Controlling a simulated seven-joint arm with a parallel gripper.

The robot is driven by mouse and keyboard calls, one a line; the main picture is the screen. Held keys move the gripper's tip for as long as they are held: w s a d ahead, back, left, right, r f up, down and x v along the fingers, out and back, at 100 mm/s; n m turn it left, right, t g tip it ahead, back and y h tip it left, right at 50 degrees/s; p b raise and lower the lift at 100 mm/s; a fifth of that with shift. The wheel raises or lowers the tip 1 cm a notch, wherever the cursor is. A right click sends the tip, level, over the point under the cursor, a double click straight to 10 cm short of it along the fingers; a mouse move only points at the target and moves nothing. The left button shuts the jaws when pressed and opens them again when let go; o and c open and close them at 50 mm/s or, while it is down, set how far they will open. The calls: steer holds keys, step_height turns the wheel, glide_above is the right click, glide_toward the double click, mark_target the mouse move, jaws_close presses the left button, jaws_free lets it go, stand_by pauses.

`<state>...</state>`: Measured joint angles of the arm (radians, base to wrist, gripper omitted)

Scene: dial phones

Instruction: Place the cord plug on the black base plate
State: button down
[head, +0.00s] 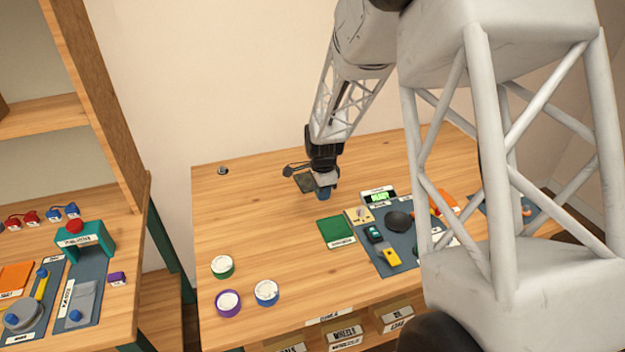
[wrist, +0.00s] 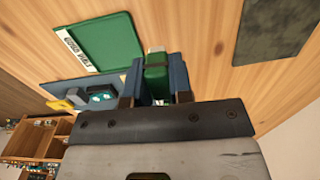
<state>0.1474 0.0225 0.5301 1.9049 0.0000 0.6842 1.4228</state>
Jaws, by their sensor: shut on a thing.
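The cord plug (wrist: 156,72) is a green block with a pale tip, held between the two blue fingers of my gripper (wrist: 158,80) in the wrist view. In the head view my gripper (head: 323,192) is over the back middle of the table and hides the plug. The black base plate (head: 304,184) is a dark flat square just left of my gripper and partly behind it. It seems to be the dark plate (wrist: 276,32) at the upper right of the wrist view, apart from the plug. I cannot tell the plug's height above the table.
A green labelled mat (head: 336,230) lies in front of my gripper, beside a blue-grey mat (head: 394,262) with several small parts. Three round containers, green (head: 222,266), purple (head: 228,303) and blue (head: 266,293), stand front left. The table's back left is mostly clear.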

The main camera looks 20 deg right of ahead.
steer(key=shift+w, duration=0.1)
steer(key=w, duration=0.5)
steer(key=w+d+f, duration=0.1)
steer(key=w, duration=0.4)
steer(key=w+d, duration=0.1)
steer(key=w, duration=0.4)
steer(key=shift+w+d+f, duration=0.1)
steer(key=shift+w+f, duration=0.15)
steer(key=shift+w, duration=0.05)
steer(key=shift+f, duration=1.75)
steer(key=shift+f, duration=0.1)
steer(key=c, duration=1.5)
jaws_free()
steer(key=o, duration=0.5)
